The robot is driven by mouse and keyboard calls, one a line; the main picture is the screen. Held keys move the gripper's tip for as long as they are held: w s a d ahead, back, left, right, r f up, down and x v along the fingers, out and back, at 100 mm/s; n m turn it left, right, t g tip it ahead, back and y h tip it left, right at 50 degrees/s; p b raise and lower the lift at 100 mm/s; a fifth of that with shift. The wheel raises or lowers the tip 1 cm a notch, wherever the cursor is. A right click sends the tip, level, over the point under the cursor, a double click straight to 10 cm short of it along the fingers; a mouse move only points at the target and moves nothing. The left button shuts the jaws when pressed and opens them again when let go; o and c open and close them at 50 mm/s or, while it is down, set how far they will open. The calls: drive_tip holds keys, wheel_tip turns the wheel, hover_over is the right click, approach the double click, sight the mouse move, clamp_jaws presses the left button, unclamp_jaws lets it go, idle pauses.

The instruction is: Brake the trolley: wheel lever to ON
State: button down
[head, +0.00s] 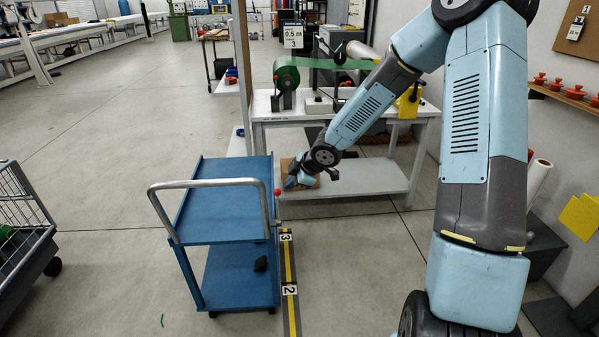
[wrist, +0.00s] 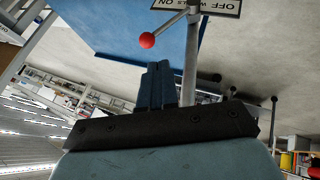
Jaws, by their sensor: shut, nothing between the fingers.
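The blue trolley (head: 225,222) has two decks and a grey tube handle. Its lever's red ball knob (head: 277,193) shows at the deck's right edge. In the wrist view the red knob (wrist: 147,40) ends a thin rod that slants from a grey post (wrist: 190,70). A label plate (wrist: 215,6) with ON and OFF, partly cut off, is at the top edge. I cannot tell which mark the lever points to. My gripper (wrist: 158,68) is shut and empty, a little apart from the knob. In the head view my gripper (head: 288,184) is just above and right of the knob.
A white workbench (head: 345,180) with a lower shelf stands behind the trolley, close to my arm. A wire cart (head: 22,225) is at the left. Numbered floor tape (head: 290,270) runs along the trolley's right side.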

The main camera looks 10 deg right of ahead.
drive_tip(key=shift+s+d+r, duration=0.1)
drive_tip(key=shift+d+r, duration=0.3)
drive_tip(key=shift+r, duration=0.35)
drive_tip(key=shift+s+d+r, duration=0.1)
drive_tip(key=shift+d+r, duration=0.35)
drive_tip(key=shift+r, duration=0.25)
drive_tip(key=shift+s+d+r, duration=0.1)
drive_tip(key=shift+d+r, duration=0.3)
drive_tip(key=shift+r, duration=0.35)
